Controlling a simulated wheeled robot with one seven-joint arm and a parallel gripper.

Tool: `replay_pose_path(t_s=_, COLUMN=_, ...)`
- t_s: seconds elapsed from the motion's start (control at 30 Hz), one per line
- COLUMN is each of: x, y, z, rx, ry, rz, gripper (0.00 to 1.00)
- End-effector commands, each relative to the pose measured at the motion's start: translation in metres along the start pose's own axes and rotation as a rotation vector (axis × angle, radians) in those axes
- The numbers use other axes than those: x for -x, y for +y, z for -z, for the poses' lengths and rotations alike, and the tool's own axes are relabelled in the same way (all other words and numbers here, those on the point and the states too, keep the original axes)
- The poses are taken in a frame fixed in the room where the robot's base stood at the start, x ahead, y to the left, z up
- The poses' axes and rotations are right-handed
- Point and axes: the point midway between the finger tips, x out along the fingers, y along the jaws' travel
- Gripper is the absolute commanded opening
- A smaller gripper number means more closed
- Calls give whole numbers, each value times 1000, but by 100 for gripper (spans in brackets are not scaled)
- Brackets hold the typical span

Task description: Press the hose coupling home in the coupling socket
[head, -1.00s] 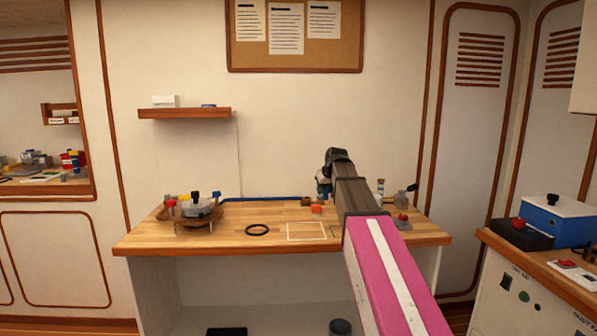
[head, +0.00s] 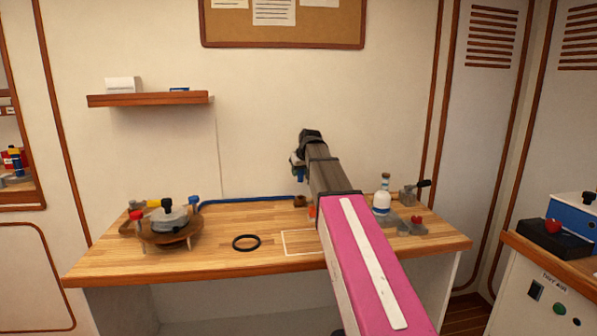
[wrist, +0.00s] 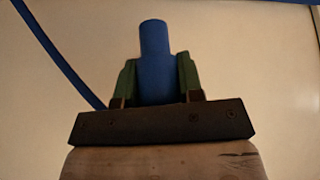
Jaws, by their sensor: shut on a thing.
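In the wrist view, my gripper (wrist: 157,97) is shut on an upright blue cylinder, which I take as the hose coupling (wrist: 154,42). The green fingers touch it on both sides, and its rounded top stands clear above them. In the head view, my gripper (head: 297,163) is above the back of the bench, with a bit of blue just below it. A small brown block (head: 299,201) stands on the bench below the gripper; I cannot tell whether it is the coupling socket. The wrist view shows no socket, only plain wall around the coupling.
A blue hose (head: 245,201) lies along the bench's back edge; a blue line (wrist: 58,58) crosses the wrist view. Left stands a round wooden stand (head: 168,233) with fittings, beside a black ring (head: 246,242). A white bottle (head: 381,200) stands right of my arm. The bench front (head: 220,264) is clear.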

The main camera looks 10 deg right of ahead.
Motion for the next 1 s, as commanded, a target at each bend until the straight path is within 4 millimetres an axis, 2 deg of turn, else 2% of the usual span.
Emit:
replay_pose_path(t_s=0.37, x=-7, y=0, z=-5, rx=0, ry=-1, rz=1, gripper=11)
replay_pose_path(t_s=1.0, x=-46, y=0, z=-30, rx=0, ry=0, rz=1, gripper=11)
